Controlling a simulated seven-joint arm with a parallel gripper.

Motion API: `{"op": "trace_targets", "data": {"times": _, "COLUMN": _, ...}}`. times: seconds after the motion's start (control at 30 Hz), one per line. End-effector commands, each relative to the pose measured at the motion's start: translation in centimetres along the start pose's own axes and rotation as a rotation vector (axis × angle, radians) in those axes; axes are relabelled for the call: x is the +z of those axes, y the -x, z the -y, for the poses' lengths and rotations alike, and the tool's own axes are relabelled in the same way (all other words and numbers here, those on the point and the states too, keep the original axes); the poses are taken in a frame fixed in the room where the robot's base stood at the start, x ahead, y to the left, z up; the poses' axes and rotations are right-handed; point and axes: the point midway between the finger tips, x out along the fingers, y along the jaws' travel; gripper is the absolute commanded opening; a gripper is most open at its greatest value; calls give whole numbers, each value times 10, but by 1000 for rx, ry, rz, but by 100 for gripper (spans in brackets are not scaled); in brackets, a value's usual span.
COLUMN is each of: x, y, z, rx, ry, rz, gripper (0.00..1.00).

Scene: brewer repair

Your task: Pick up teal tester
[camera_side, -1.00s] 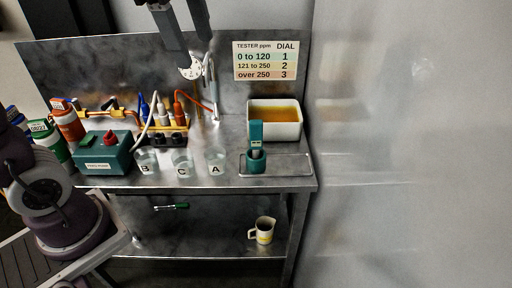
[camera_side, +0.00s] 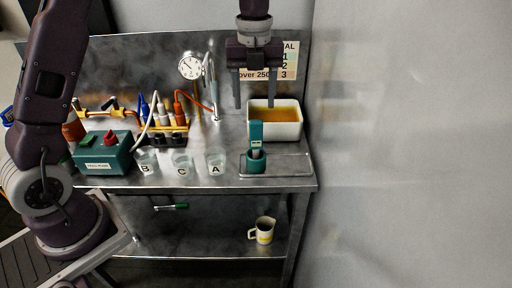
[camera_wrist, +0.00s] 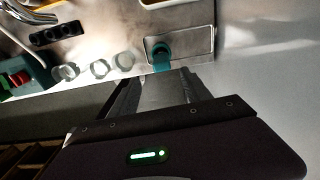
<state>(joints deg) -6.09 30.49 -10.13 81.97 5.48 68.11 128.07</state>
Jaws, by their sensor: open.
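The teal tester (camera_side: 256,133) stands upright in a teal round holder (camera_side: 256,163) on the bench, at the left part of a wire-rimmed tray. In the wrist view the tester (camera_wrist: 161,60) shows from above, just beyond my gripper's fingers. My gripper (camera_side: 255,106) is open and empty, pointing down. In the side view it hangs above the tester, with its fingers to either side of the tester's line. It is apart from the tester. How far it is in depth is hard to tell.
A white tub of amber liquid (camera_side: 287,120) stands behind the tester. Glasses B (camera_side: 147,161), C (camera_side: 182,163) and A (camera_side: 215,163) stand to its left. A teal box with a red knob (camera_side: 104,155) is further left. A jug (camera_side: 262,231) sits on the lower shelf.

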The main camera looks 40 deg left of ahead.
Motion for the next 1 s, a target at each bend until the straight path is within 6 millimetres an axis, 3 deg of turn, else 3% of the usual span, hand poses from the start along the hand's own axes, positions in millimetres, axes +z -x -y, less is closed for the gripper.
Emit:
{"op": "trace_targets", "data": {"times": 0.03, "x": -1, "y": -20, "z": -1, "rx": 7, "ry": 0, "rz": -6, "gripper": 56}}
{"op": "trace_targets", "data": {"times": 0.13, "x": -1, "y": -52, "z": -1, "rx": 5, "ry": 0, "rz": -4, "gripper": 56}}
{"op": "trace_targets", "data": {"times": 0.6, "x": 2, "y": -129, "z": 3, "rx": 1, "ry": 2, "rz": 0, "gripper": 56}}
{"op": "trace_targets", "data": {"times": 0.87, "x": 3, "y": -134, "z": 4, "rx": 0, "ry": 1, "rz": 1, "gripper": 56}}
{"op": "trace_targets", "data": {"times": 1.0, "x": 3, "y": -134, "z": 4, "rx": -1, "ry": 2, "rz": 1, "gripper": 31}}
